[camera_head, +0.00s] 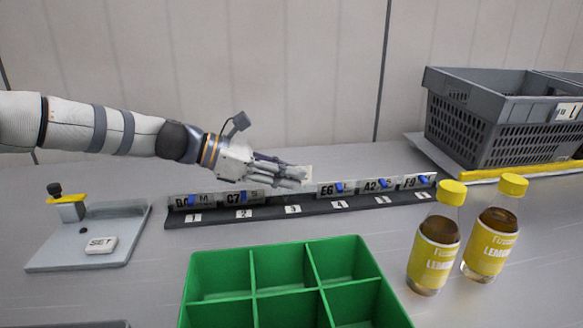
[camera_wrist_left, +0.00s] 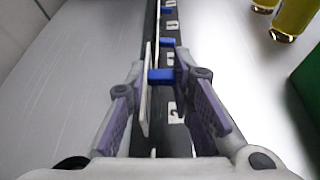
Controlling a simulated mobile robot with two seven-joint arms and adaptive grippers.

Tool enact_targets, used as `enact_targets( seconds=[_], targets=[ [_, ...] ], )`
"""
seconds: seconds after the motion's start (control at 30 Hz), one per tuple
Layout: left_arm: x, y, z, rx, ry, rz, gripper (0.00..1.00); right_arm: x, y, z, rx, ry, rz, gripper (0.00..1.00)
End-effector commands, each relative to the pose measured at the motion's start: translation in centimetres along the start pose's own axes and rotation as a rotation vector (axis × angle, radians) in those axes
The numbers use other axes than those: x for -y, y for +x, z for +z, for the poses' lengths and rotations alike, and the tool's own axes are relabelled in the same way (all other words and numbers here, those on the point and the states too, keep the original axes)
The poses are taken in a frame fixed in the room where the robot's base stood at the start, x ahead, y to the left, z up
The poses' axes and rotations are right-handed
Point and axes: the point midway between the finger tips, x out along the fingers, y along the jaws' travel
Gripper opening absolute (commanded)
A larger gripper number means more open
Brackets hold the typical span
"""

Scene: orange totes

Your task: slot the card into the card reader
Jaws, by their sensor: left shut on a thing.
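My left gripper (camera_head: 298,179) is over slot 3 of a long black rack (camera_head: 330,207), between the C7 and E6 cards. In the left wrist view the gripper (camera_wrist_left: 163,76) is shut on a pale card (camera_wrist_left: 145,105) with a blue tab (camera_wrist_left: 160,76) between its fingers. At left is a grey base (camera_head: 80,262) with a yellow and black post (camera_head: 66,205), possibly the card reader.
The rack holds several other cards with blue tabs, such as E6 (camera_head: 328,189). A green divided bin (camera_head: 217,263) stands in front. Two yellow-capped bottles (camera_head: 434,255) stand at right. A grey crate (camera_head: 480,118) is behind them. Bare table lies between the grey base and the bin.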

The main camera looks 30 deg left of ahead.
Motion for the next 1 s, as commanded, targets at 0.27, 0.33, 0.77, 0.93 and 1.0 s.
enact_targets(
  seconds=[0.27,0.33,0.77,0.93,1.0],
  targets=[
    [0.2,0.6,-1.3,0.0,-0.002,-0.001,0.08,0.0,1.2,0.5,0.029,-0.001,0.002,0.4],
    [0.2,0.6,-1.2,0.0,-0.001,0.0,0.08,0.0,1.2,0.5,0.028,-0.001,0.002,0.4],
    [0.2,0.8,-1.8,0.0,-0.002,-0.001,0.08,0.0,1.4,0.6,0.033,-0.001,0.002,0.4],
    [0.3,1.0,-2.2,0.0,-0.002,-0.001,0.08,0.0,1.6,0.6,0.036,-0.001,0.002,0.4],
    [0.3,1.0,-2.4,0.0,-0.002,-0.001,0.08,0.0,1.6,0.6,0.038,-0.001,0.002,0.4]
  ],
)
